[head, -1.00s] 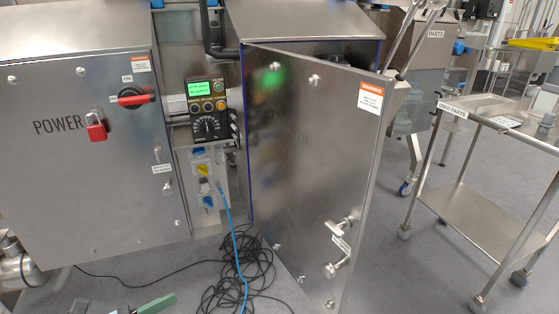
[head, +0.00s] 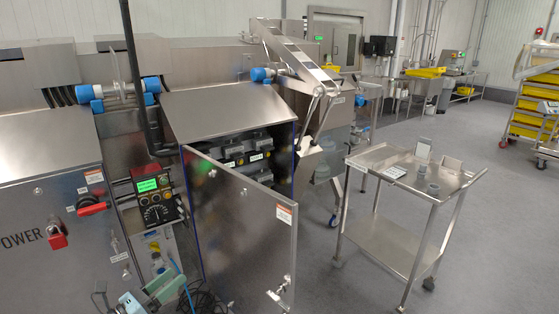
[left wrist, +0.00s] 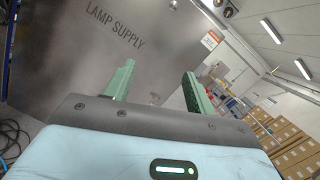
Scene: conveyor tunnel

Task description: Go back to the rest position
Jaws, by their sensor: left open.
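My left gripper (head: 163,284) is low in the head view, in front of the gap between the two steel cabinets. In the left wrist view its two green fingers (left wrist: 158,76) stand apart with nothing between them. A steel door (left wrist: 110,45) lettered "LAMP SUPPLY" fills much of that view beyond the fingers. In the head view a steel cabinet door (head: 240,225) stands ajar, with dark modules (head: 245,150) inside the cabinet. My right gripper is not in view.
The power cabinet (head: 50,240) with a red padlock (head: 57,237) stands at the left. A control panel (head: 155,198) and cables are beside the open door. A steel cart (head: 385,247) holding small grey parts stands to the right. Grey floor (head: 490,220) is clear beyond it.

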